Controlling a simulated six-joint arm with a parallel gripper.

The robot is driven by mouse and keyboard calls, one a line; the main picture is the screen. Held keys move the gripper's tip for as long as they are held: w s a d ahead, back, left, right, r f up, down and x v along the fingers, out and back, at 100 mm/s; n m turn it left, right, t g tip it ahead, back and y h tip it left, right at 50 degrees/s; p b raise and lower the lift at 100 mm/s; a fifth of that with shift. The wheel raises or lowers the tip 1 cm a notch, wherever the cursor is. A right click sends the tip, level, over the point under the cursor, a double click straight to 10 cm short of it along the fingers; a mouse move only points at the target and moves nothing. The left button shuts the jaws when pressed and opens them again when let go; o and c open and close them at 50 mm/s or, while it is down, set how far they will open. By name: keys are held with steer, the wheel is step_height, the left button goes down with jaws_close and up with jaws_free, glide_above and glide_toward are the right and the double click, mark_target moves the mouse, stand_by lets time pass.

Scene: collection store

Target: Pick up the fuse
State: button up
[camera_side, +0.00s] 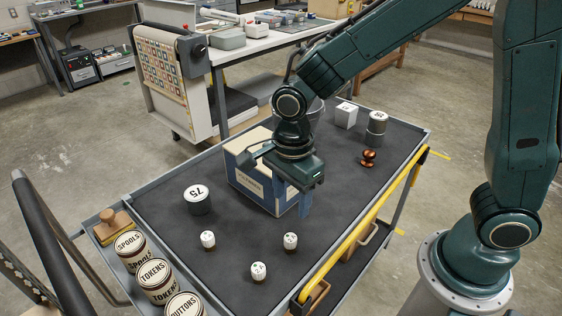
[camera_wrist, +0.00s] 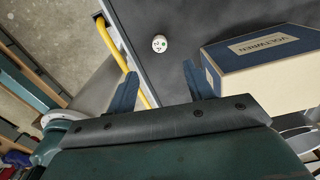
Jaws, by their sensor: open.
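Three small white-topped pieces with brownish bases, fuse-like in look, stand upright on the dark cart top in the side view: one at left (camera_side: 208,240), one at front (camera_side: 258,272) and one at right (camera_side: 290,242). I cannot tell their markings apart. One white piece (camera_wrist: 160,43) shows in the wrist view, ahead of the gap between the fingers and apart from them. My gripper (camera_side: 292,207) is open and empty, pointing down above the cart beside the box; its two blue fingers also show in the wrist view (camera_wrist: 158,88).
A blue and cream box (camera_side: 250,190) stands close beside my gripper; it also shows in the wrist view (camera_wrist: 265,65). Labelled tins (camera_side: 154,280) line the left end.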

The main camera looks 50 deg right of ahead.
mark_target(291, 237)
steer(key=shift+f, duration=4.3)
steer(key=shift+f, duration=0.1)
steer(key=shift+d+f, duration=0.1)
steer(key=shift+f, duration=2.4)
steer(key=c, duration=1.1)
